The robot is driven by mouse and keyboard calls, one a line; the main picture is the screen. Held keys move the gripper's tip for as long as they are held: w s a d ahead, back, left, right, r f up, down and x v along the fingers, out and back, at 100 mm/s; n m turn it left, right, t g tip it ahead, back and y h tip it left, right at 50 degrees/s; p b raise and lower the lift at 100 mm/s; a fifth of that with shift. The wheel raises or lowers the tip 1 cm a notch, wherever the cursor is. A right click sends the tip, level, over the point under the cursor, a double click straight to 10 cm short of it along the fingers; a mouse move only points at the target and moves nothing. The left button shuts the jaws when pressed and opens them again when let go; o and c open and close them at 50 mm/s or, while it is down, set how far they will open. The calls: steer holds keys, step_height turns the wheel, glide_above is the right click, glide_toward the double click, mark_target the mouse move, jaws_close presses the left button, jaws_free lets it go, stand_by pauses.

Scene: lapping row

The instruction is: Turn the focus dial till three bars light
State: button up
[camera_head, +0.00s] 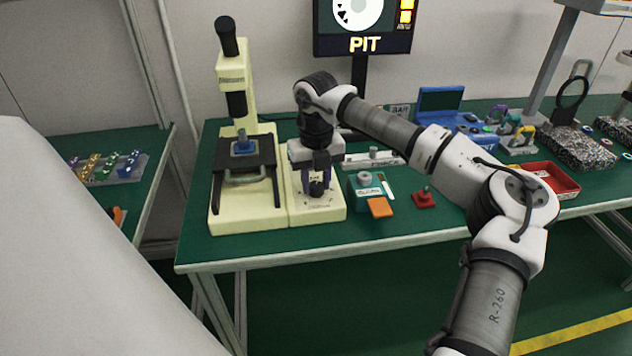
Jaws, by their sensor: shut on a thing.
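The dark focus dial (316,189) stands on the cream block beside the microscope's base. My gripper (319,186) points down over it, with its purple fingers on either side, shut on the dial. The fingers and wrist hide part of the dial and its markings. The cream microscope (233,75) stands just left, with a small blue piece (243,146) on its black stage. The screen (363,25) behind reads PIT and shows orange lit bars (406,11) at its right. The picture's top edge cuts the screen off, so I cannot tell how many bars are lit.
A teal device (364,189) with an orange pad (380,207) stands close right of the block, then a red piece (424,198). A red tray (550,178), a blue case and black-ringed stands fill the right. The green bench's (270,250) front strip is clear.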

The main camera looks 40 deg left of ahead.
mark_target(316, 184)
steer(key=shift+m, duration=0.3)
stand_by(0.4)
steer(key=o, duration=1)
steer(key=shift+r, duration=0.1)
step_height(316, 184, up, 14)
steer(key=shift+f+b, duration=0.15)
steer(key=shift+b, duration=0.2)
